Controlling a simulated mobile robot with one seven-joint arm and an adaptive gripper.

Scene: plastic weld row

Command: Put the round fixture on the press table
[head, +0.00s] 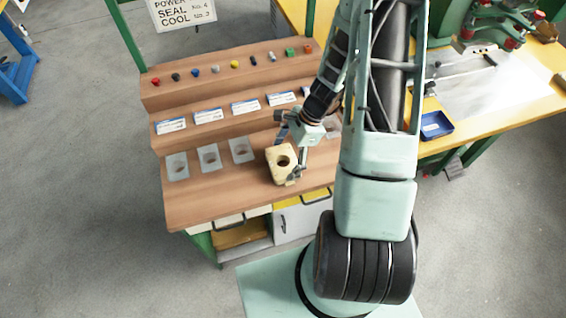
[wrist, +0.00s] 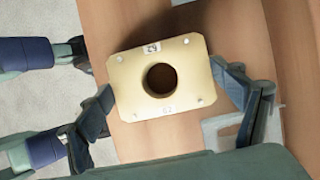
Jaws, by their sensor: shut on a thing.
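The round fixture is a cream block with a round hole in its face (head: 276,174). It is at the front of the wooden bench (head: 215,205) in the head view. My gripper (head: 287,156) is shut on it, with a finger at each side. In the wrist view the fixture (wrist: 135,75) lies between the fingers (wrist: 165,92), with small labels above and below its hole. I cannot tell whether it rests on the bench or hangs just above it. The press table (head: 480,128) is the yellow table at the right, partly behind my arm.
The green press (head: 490,25) stands at the back of the press table, beside a grey metal sheet (head: 500,92). A blue tray (head: 436,125) is at that table's near left. Grey plates with holes (head: 241,150), labels and coloured knobs line the wooden bench. A gap separates the tables.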

